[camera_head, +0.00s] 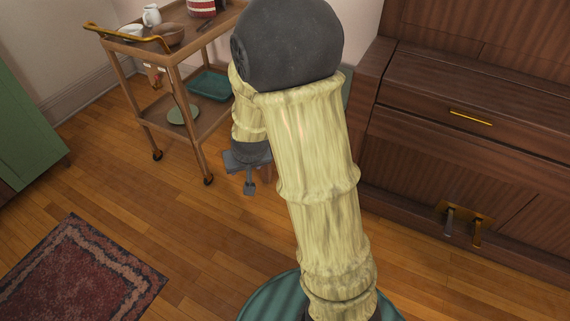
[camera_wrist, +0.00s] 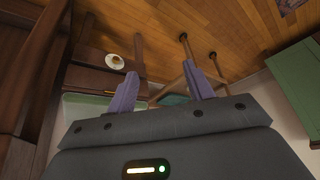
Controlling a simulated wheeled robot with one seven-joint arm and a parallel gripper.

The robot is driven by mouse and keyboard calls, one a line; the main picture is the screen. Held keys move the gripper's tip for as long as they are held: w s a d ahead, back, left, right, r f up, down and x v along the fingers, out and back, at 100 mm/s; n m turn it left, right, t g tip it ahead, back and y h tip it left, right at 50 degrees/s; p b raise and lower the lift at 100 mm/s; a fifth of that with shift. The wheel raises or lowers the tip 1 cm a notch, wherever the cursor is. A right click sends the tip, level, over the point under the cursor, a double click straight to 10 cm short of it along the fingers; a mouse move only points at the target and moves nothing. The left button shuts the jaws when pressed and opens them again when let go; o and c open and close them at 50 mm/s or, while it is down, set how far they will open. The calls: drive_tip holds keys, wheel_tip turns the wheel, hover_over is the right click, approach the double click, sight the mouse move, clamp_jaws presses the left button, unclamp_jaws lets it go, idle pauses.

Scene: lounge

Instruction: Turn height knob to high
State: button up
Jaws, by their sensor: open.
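The height knob seems to be the small brass-coloured piece on a round white dial (camera_wrist: 115,62), fixed to a dark brown wooden panel, in the wrist view. The panel looks like the side of a stool with a green seat (camera_wrist: 78,105). The knob's setting is too small to read. In the head view my arm hides the knob and most of the stool. My gripper (camera_wrist: 160,70) is open and empty; the dial shows to the left of its left finger, apart from it. My gripper also shows in the head view (camera_head: 248,187), pointing downward.
A wooden trolley (camera_head: 172,78) with dishes stands at the back left. A dark brown piano (camera_head: 440,150) with a yellow handle and pedals stands at the right. A green cabinet (camera_head: 28,130) and a red rug (camera_head: 80,275) are at the left. Wooden floor between them is clear.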

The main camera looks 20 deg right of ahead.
drive_tip(key=w+d+f+m+t+h+b, duration=0.1)
drive_tip(key=w+d+f+t+h+b, duration=0.15)
drive_tip(key=w+f, duration=0.55)
drive_tip(key=w+d+f+t+h+b, duration=0.15)
drive_tip(key=w+f+h, duration=0.25)
drive_tip(key=w+f, duration=0.45)
drive_tip(key=s+d+f+n+t+h+b, duration=0.1)
drive_tip(key=s+d+f+h+b, duration=0.2)
drive_tip(key=f+h, duration=0.4)
wheel_tip(320, 180, down, 8)
drive_tip(key=shift+s+d+f+t+h, duration=0.2)
drive_tip(key=shift+s+d+t+h, duration=0.2)
drive_tip(key=shift+s+d, duration=0.25)
drive_tip(key=shift+w, duration=0.1)
drive_tip(key=b+x, duration=0.7)
drive_tip(key=x, duration=1)
